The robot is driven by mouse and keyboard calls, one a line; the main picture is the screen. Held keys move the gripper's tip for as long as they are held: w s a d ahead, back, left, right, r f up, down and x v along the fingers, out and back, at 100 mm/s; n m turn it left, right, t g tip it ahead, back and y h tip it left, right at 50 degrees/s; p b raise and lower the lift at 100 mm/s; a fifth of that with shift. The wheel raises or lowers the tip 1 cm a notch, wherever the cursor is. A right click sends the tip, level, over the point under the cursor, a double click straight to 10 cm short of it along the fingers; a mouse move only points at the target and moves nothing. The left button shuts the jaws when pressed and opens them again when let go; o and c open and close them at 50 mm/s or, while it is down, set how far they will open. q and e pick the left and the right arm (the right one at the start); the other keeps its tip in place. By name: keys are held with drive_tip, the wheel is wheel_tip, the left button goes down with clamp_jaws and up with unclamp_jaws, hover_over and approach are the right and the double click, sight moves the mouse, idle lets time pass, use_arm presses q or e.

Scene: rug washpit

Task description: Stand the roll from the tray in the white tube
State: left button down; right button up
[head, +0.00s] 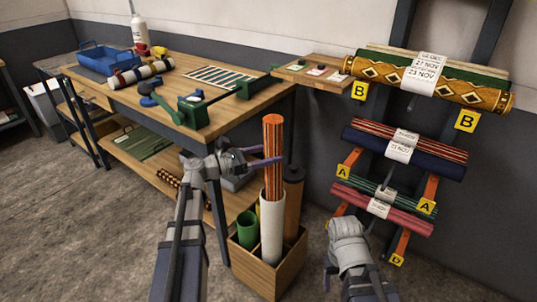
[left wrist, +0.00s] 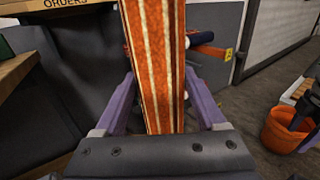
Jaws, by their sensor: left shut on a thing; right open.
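The orange striped roll (head: 273,140) is upright, with its lower end at the mouth of the white tube (head: 271,230). I cannot tell how far inside it reaches. My left gripper (head: 262,156) is shut on the roll above the tube. In the left wrist view the roll (left wrist: 157,60) stands between the purple fingers. The white tube stands in a wooden box (head: 258,262). A blue tray (head: 108,58) sits on the bench at the far left. My right gripper (head: 346,232) is low, right of the box, apart from the roll; its fingers are hardly visible.
A green tube (head: 247,228) and a brown tube (head: 293,205) share the box. The wooden bench (head: 135,95), with clamps and another roll, is behind left. A wall rack (head: 430,180) with several tagged rolls is at right. An orange bucket (left wrist: 287,130) shows in the left wrist view.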

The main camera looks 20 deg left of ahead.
use_arm(q)
drive_tip(key=shift+f+b, duration=5.45)
drive_tip(key=shift+f, duration=0.25)
unclamp_jaws()
approach(268, 182)
drive_tip(key=w, duration=0.1)
drive_tip(key=w+d+f, duration=0.1)
drive_tip(key=shift+w+d+f, duration=0.2)
drive_tip(key=shift+w+d, duration=0.05)
drive_tip(key=shift+w, duration=0.15)
